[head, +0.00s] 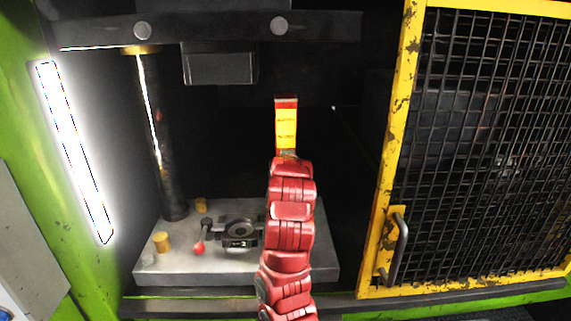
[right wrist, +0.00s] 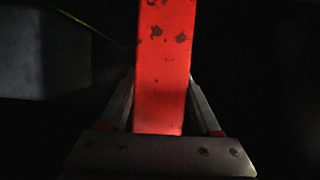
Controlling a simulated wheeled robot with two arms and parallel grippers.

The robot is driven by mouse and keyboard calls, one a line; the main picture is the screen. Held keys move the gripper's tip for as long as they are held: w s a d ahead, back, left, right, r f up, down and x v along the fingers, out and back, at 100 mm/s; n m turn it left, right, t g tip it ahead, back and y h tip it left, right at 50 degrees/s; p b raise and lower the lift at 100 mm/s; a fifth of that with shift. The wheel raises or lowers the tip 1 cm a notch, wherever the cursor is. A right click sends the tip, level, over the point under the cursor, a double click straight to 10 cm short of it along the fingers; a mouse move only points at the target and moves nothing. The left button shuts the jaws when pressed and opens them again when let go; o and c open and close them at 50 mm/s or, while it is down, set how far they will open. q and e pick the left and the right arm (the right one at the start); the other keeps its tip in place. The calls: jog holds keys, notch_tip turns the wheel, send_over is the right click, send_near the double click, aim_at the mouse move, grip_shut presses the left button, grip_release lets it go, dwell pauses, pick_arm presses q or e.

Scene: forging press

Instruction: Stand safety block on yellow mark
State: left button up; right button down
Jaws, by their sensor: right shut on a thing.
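The safety block (head: 286,125) is a red upright bar with a yellow label, held up in the press opening in the head view. In the right wrist view the red block (right wrist: 164,65), with chipped paint, stands between the fingers. My right gripper (right wrist: 164,105) is shut on it. In the head view my right arm hides most of that gripper. The press bed (head: 200,262) is a grey plate below. I cannot make out a yellow mark on it; my arm covers part of the plate. My left gripper is not in view.
A dark column (head: 160,150) stands at the left of the bed, and a grey upper block (head: 220,65) hangs above. A yellow mesh guard (head: 480,150) stands right.

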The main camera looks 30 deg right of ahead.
jog(key=shift+f, duration=0.1)
jog(key=shift+c, duration=2.1)
grip_release()
jog(key=o, duration=0.4)
jog(key=shift+s, duration=0.1)
jog(key=shift+b+v, duration=0.65)
jog(key=shift+v, duration=8.05)
